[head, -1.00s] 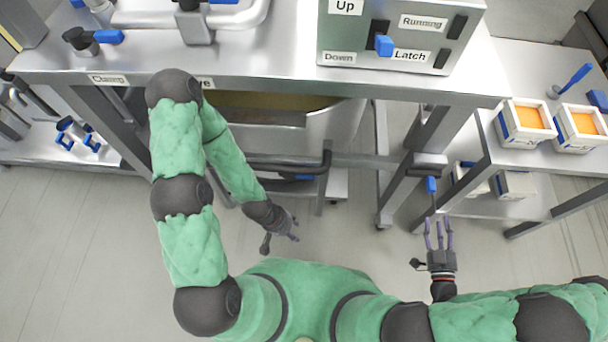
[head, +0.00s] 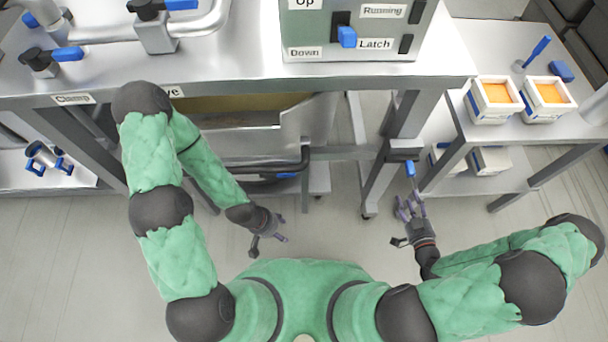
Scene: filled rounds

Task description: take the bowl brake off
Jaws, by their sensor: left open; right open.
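The bowl (head: 309,125) is a large metal vessel under the bench, mostly hidden by the benchtop and my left arm. A small blue-tipped lever (head: 410,169) sticks out of a dark block on the bench's right leg; I cannot tell for sure that it is the bowl brake. My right gripper (head: 411,207) is open and empty just below this lever, close to it; contact cannot be made out. My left gripper (head: 280,230) is open and empty in front of the bowl's dark rail, above the floor.
The control box (head: 360,20) with Running and Latch labels stands on the metal bench (head: 250,72). A side table (head: 467,112) at right holds white tubs (head: 493,117) with orange filling. Blue-handled valves (head: 65,54) sit at upper left. The floor in front is clear.

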